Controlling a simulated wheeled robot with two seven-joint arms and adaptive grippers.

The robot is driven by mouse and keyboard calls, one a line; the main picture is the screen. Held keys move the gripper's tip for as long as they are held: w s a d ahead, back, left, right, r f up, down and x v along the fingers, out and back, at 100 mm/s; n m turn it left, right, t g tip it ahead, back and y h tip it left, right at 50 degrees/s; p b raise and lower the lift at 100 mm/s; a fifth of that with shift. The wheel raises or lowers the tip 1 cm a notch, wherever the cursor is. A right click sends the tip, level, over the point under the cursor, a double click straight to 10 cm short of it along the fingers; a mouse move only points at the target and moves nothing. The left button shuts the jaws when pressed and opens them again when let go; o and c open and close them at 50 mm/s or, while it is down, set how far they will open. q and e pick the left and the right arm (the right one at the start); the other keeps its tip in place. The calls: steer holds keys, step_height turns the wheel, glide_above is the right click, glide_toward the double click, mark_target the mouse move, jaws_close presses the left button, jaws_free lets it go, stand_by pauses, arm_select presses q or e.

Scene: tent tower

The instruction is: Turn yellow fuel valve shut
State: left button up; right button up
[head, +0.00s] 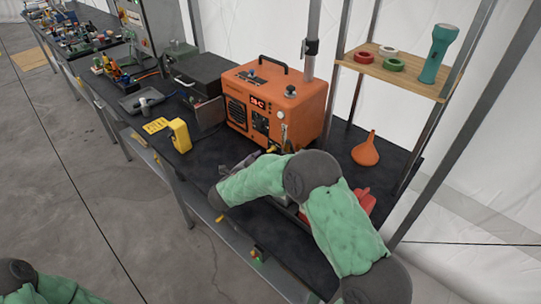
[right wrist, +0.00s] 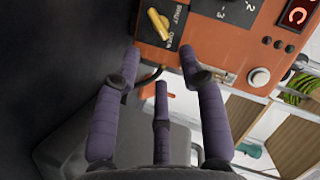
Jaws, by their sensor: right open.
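The orange generator (head: 285,105) stands on the dark workbench. Its yellow fuel valve lever (right wrist: 158,25) shows in the right wrist view on a dark plate marked SHUT and OPEN. The lever lies at a slant, its lower end close to the word OPEN. My right gripper (right wrist: 160,68) is open and empty, its fingers pointing at the generator's front, with the lever beyond and apart from the fingertips. In the head view my right gripper (head: 243,163) is partly hidden by my green-sleeved arm, just in front of the generator. My left gripper is out of view.
A yellow device (head: 180,135) stands left of the generator, near a dark case (head: 198,73). An orange funnel (head: 366,150) stands to the right. A wooden shelf (head: 390,72) holds tape rolls and a teal flashlight (head: 438,52). A red object (head: 364,200) is partly behind my right arm.

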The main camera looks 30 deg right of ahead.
mark_target(272, 150)
steer(key=b+x, duration=0.2)
steer(key=x, duration=0.6)
steer(key=shift+f, duration=0.1)
jaws_close()
